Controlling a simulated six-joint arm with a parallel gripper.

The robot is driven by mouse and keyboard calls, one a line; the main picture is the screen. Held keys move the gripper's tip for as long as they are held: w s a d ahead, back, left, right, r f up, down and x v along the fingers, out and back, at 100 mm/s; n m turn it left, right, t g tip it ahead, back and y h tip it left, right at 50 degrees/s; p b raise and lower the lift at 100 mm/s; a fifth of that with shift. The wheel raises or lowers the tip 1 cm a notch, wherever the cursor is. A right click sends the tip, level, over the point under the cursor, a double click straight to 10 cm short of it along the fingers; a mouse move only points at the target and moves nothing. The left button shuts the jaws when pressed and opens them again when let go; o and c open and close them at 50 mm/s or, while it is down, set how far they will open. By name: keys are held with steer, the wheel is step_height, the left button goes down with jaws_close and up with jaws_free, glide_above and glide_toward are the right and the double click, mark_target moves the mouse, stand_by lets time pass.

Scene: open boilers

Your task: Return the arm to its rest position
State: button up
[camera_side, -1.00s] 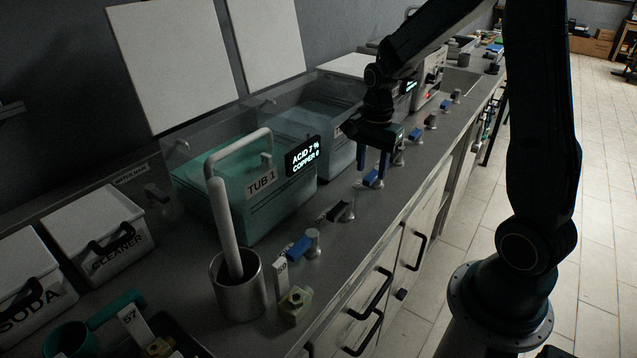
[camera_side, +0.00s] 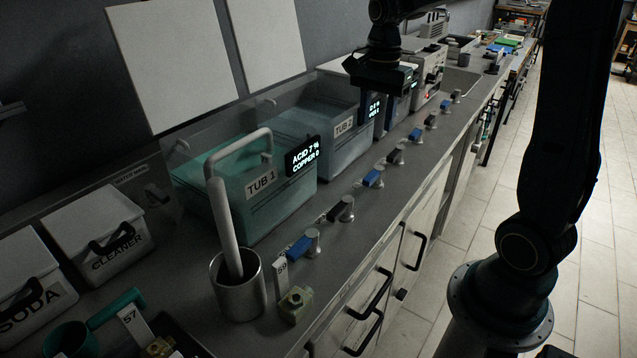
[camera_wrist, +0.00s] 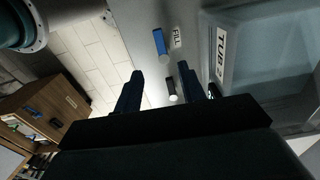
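My gripper (camera_side: 382,78) hangs in the air above the counter, in front of the far part of Tub 2 (camera_side: 338,140) in the side view. In the wrist view, the two dark fingers of my gripper (camera_wrist: 160,84) stand apart with nothing held between them. A black-handled valve (camera_wrist: 171,88) shows beyond the gap, well below. A blue-handled valve (camera_wrist: 160,44) lies farther off, beside a FILL label. My upper arm is raised at the right of the side view.
A row of valves with blue and black handles (camera_side: 373,177) runs along the counter front. Tub 1 (camera_side: 245,195) and a metal cup (camera_side: 238,290) with a leaning rod stand nearer. Cleaner (camera_side: 100,240) and soda (camera_side: 35,290) bins are at left. The tiled floor is clear.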

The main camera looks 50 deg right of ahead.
steer(key=shift+a, duration=0.1)
stand_by(0.5)
steer(key=s+a+r+n+t, duration=0.2)
steer(key=s+a+n, duration=0.5)
steer(key=s+n, duration=0.1)
steer(key=s+a+r+n+t, duration=0.1)
steer(key=s+a+n+t, duration=0.2)
steer(key=s+a+n, duration=0.4)
steer(key=n, duration=0.3)
steer(key=shift+s+r+t, duration=0.3)
steer(key=shift+s+r, duration=0.05)
steer(key=shift+s, duration=0.05)
